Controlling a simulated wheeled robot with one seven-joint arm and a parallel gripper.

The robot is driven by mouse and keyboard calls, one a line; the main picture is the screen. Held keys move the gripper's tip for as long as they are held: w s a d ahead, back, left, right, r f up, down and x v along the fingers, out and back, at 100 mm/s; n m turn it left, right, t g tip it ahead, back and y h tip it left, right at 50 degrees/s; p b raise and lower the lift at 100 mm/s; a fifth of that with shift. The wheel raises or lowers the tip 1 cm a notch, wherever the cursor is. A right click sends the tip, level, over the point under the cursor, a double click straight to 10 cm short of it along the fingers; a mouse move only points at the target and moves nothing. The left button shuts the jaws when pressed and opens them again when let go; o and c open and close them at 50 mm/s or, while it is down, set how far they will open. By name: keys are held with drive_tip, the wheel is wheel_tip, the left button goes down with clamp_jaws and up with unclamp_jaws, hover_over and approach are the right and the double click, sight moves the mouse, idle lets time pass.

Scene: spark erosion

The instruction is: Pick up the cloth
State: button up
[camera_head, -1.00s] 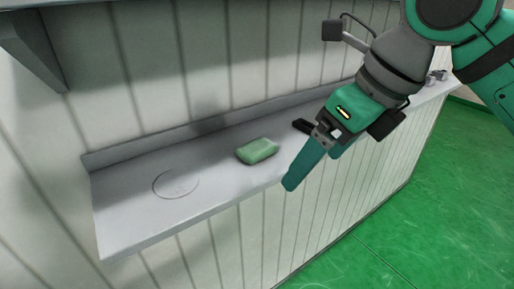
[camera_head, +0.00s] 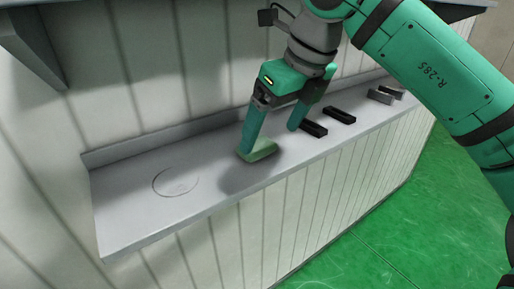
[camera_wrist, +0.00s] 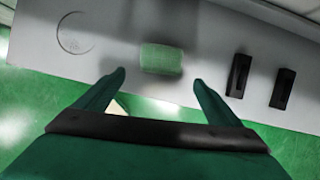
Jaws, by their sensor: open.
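The cloth (camera_head: 262,149) is a small light green folded pad lying on the grey shelf (camera_head: 135,213). In the head view my gripper (camera_head: 271,141) is above it, and one finger hides part of its left side. In the wrist view the cloth (camera_wrist: 161,60) lies just beyond the two fingertips of my gripper (camera_wrist: 158,77), roughly centred between them. The gripper is open and empty, its fingers spread wider than the cloth.
A faint circle (camera_head: 176,182) marks the shelf left of the cloth. Black blocks (camera_head: 313,128) (camera_head: 340,116) lie to its right, with grey items (camera_head: 380,96) farther along. A panelled wall (camera_head: 150,80) stands behind; green floor (camera_head: 370,235) lies in front.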

sight(261, 146)
drive_tip(key=x, duration=0.5)
drive_tip(key=shift+w+a, duration=0.25)
drive_tip(key=shift+w, duration=0.05)
drive_tip(key=shift+c, duration=0.5)
drive_tip(key=c, duration=1)
drive_tip(key=shift+c, duration=0.2)
drive_tip(key=shift+r, duration=0.6)
drive_tip(key=shift+s+d+r, duration=0.2)
drive_tip(key=shift+s, duration=0.05)
drive_tip(key=s+d, duration=1.1)
drive_tip(key=s, duration=0.2)
drive_tip(key=shift+d, duration=0.35)
